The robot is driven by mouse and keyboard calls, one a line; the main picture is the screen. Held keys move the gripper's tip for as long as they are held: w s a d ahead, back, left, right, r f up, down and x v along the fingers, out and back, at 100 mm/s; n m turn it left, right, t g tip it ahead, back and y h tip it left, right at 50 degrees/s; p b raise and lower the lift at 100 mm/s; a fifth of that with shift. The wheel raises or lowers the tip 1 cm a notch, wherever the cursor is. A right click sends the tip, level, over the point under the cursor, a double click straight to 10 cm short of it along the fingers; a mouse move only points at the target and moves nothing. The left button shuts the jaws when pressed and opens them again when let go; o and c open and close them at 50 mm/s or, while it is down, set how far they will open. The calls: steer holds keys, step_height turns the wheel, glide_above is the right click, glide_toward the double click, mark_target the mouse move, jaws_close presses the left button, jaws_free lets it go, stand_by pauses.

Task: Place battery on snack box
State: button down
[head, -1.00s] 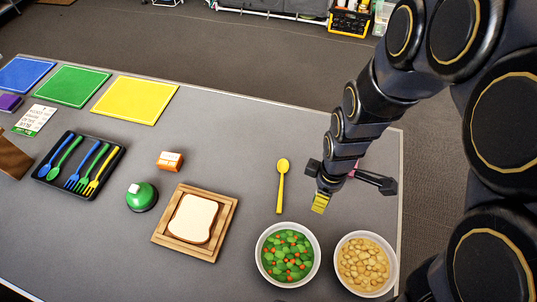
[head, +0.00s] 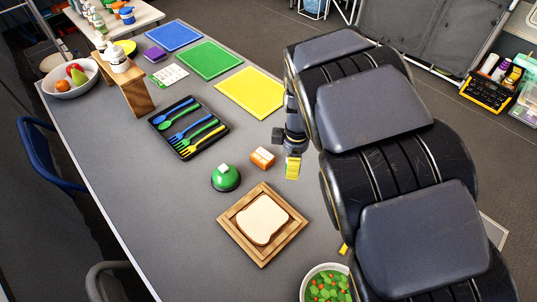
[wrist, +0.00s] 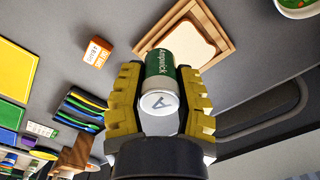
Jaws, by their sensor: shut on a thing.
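The battery (wrist: 165,84), a green cylinder with a pale end marked A, is held between the yellow fingers of my gripper (wrist: 165,100) in the wrist view. In the head view my gripper (head: 292,168) shows just right of the snack box, partly behind my arm. I cannot make out the battery there. The snack box (head: 262,158) is a small orange and white box on the grey table. It also shows in the wrist view (wrist: 98,53), up and left of the battery and apart from it.
A wooden board (head: 240,222) with a bread slice (head: 262,219) and a green round object (head: 226,177) are near the snack box. A black cutlery tray (head: 158,122) lies to the left. Colored mats (head: 251,92) lie behind. A vegetable bowl (head: 326,287) is at the front.

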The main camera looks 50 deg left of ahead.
steer(key=s+a+n, duration=0.1)
steer(key=s+a, duration=0.1)
steer(key=a, duration=0.2)
glide_above(263, 155)
steer(key=f, duration=0.9)
steer(key=shift+s+d, duration=0.3)
steer(key=shift+s, duration=0.05)
steer(key=shift+w+a+f, duration=0.25)
steer(key=shift+a+f, duration=0.05)
steer(key=shift+f, duration=1.65)
steer(key=shift+d+f, duration=0.1)
steer(key=shift+f, duration=0.1)
steer(key=c, duration=0.8)
jaws_free()
